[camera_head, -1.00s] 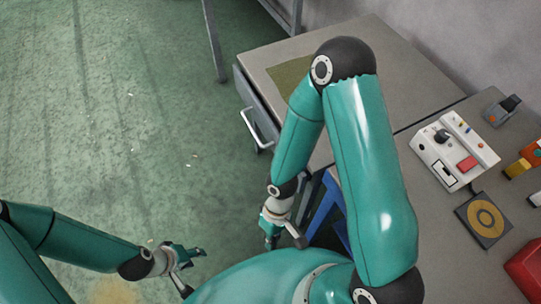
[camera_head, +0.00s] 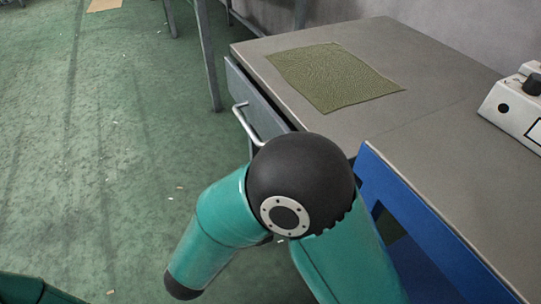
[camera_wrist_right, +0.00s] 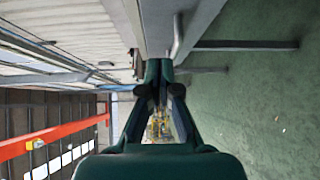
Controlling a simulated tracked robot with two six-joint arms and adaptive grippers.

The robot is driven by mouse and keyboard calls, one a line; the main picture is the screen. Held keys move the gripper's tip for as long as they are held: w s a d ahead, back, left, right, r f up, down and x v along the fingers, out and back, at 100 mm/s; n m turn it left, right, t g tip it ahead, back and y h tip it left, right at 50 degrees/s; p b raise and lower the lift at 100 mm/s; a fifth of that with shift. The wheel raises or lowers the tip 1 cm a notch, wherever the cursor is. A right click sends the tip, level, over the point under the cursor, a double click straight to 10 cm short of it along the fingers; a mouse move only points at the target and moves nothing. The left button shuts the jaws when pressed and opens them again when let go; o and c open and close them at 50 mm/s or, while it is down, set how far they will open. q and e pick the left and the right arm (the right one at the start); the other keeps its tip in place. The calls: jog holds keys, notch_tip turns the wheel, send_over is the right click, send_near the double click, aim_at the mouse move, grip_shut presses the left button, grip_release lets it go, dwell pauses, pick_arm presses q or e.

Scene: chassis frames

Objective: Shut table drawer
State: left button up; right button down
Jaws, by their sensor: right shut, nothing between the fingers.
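The table drawer (camera_head: 262,108) is under the left side of the grey table, with a dark grey front and a pale bar handle (camera_head: 243,122). The front stands slightly out from the tabletop edge, and my right arm's black elbow hides its near end. In the right wrist view, my right gripper (camera_wrist_right: 160,68) is shut and empty. Its tips point toward the table's side, and the handle (camera_wrist_right: 177,40) shows just beyond and to the right of them. I cannot tell whether they touch it. My left gripper is out of view; only a bit of that arm shows at lower left.
An olive mat (camera_head: 335,76) lies on the grey tabletop (camera_head: 430,70). A white control box (camera_head: 515,108) sits at the right. Green floor (camera_head: 110,150) left of the table is open.

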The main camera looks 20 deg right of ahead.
send_near(276, 128)
jog(key=w, duration=0.4)
jog(key=d, duration=0.1)
jog(key=d+b, duration=0.1)
jog(key=d, duration=0.1)
jog(key=shift+w+d+f+t, duration=0.15)
jog(key=shift+d+t, duration=0.05)
jog(key=shift+t, duration=0.1)
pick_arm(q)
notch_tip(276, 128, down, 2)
pick_arm(e)
jog(key=shift+d, duration=0.4)
pick_arm(q)
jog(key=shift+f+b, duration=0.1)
jog(key=shift+b, duration=0.25)
